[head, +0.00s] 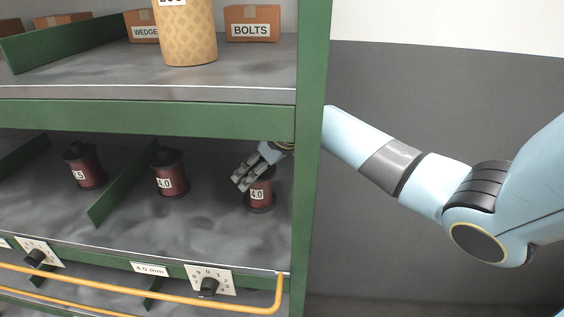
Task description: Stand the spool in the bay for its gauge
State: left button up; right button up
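A dark red spool with black flanges and a 4.0 label (261,194) stands upright on the lower shelf near the right post. My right gripper (243,182) is at its upper part, with the fingers overlapping the top. I cannot tell whether they grip it. Another 4.0 spool (168,174) stands to the left in the same bay. A green divider (122,187) bounds this bay on the left. A tag reading 4.0 mm (150,269) is on the shelf's front edge below the bay. My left gripper is out of view.
A spool with a partly readable label (84,168) stands left of the divider. The green post (311,150) stands in front of my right arm. A yellow rail (150,296) and a dial (209,282) run along the front. The upper shelf holds boxes and a patterned drum (186,38).

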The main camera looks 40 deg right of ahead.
jog(key=shift+v, duration=0.95)
jog(key=s+d+b, duration=0.1)
jog(key=s, duration=1.1)
jog(key=shift+d, duration=0.25)
